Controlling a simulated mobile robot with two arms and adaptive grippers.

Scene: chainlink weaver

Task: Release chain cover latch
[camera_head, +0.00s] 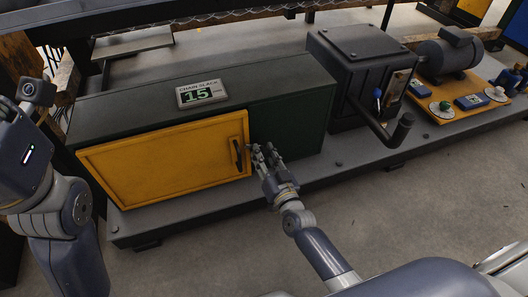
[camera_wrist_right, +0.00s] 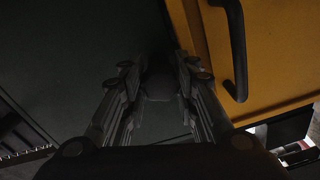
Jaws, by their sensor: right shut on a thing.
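The chain cover is a yellow door (camera_head: 170,160) on the front of a long dark green housing (camera_head: 290,115). It appears closed. A dark bar handle (camera_head: 236,155) sits at its right edge; this handle also shows in the right wrist view (camera_wrist_right: 236,50). My right gripper (camera_head: 263,153) is at the green front, just right of the door's edge. In the right wrist view its fingers (camera_wrist_right: 157,80) are on either side of a dark rounded knob (camera_wrist_right: 158,86), apparently the latch, and shut on it. The knob is mostly hidden in the head view. My left gripper's fingers are not visible.
A display (camera_head: 203,93) reading 15 sits on the housing top. To the right are a dark box with a crank handle (camera_head: 402,128), a motor (camera_head: 450,53) and an orange board (camera_head: 450,103) with small parts. The floor in front is clear.

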